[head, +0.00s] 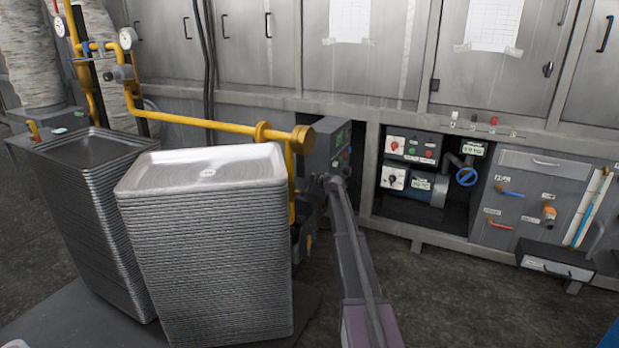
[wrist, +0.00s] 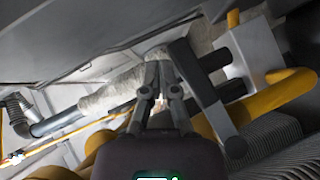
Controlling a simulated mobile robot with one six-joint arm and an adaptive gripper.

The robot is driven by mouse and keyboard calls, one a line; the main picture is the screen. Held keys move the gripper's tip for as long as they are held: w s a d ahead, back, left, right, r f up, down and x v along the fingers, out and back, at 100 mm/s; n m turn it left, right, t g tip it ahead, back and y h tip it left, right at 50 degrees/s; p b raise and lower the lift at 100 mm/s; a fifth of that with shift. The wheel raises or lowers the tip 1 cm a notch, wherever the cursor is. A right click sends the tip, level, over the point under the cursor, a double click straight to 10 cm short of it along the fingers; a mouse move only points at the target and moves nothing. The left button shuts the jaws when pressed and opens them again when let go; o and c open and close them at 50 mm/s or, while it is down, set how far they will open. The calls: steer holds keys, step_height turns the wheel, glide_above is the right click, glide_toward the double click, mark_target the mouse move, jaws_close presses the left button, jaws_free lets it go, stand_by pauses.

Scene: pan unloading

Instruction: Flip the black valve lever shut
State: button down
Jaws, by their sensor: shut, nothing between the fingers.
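A black lever (wrist: 205,95) with a rounded end shows in the wrist view, just right of my fingers. It slants from the upper middle down to the right, close to a light grey block (wrist: 255,50) and yellow pipes. I cannot tell from this view whether my fingers touch it. My gripper (wrist: 159,68) is shut and empty, its two fingertips together. In the head view my arm reaches forward to the grey box (head: 328,150) right of the tray stacks, and my gripper is too small and covered to make out. I cannot pick out the lever in the head view.
Two tall stacks of metal trays stand at left, the nearer one (head: 205,240) beside my arm. A yellow pipe (head: 215,125) with a brass end runs behind them. Cabinets with switches and a blue handwheel (head: 466,177) line the back right.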

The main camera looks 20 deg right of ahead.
steer(key=shift+w+d+f, duration=0.1)
steer(key=shift+f, duration=0.15)
steer(key=shift+d+f, duration=0.1)
steer(key=shift+d, duration=0.3)
stand_by(0.3)
steer(key=s+d+r+p, duration=0.2)
steer(key=r+p, duration=0.3)
steer(key=s+d+r+p, duration=0.2)
steer(key=s+r+p, duration=0.1)
steer(key=r+p, duration=0.2)
steer(key=shift+s+d+r+p, duration=0.25)
steer(key=shift+s+r+p, duration=0.05)
steer(key=shift+r, duration=0.25)
